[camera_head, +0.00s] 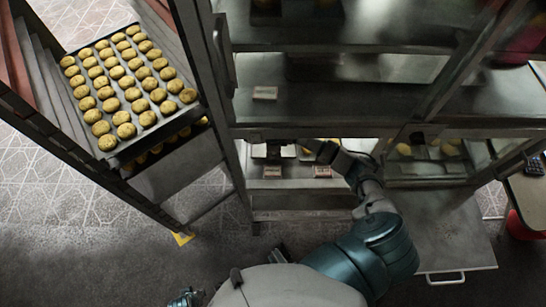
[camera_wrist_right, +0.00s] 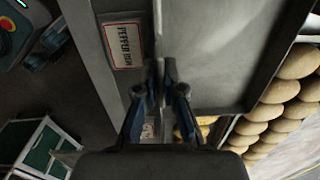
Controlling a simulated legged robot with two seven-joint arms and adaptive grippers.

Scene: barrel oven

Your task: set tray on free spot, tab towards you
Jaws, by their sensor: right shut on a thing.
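My right gripper (camera_head: 318,150) reaches into the lower shelf bay of the metal oven rack in the head view. In the wrist view its blue fingers (camera_wrist_right: 160,78) are shut on a thin grey metal edge, which appears to belong to the tray; the grip itself is partly hidden. A few yellow baked pieces (camera_head: 306,151) show beside the gripper in the head view. The tray's outline and tab cannot be made out clearly. A small teal and dark part (camera_head: 185,298) at the bottom edge may be my left gripper; its jaws cannot be read.
A tray full of round cookies (camera_head: 135,90) sits in a tall rack at left. The upper shelf (camera_head: 330,105) is mostly bare. A handled panel (camera_head: 445,250) lies at lower right.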

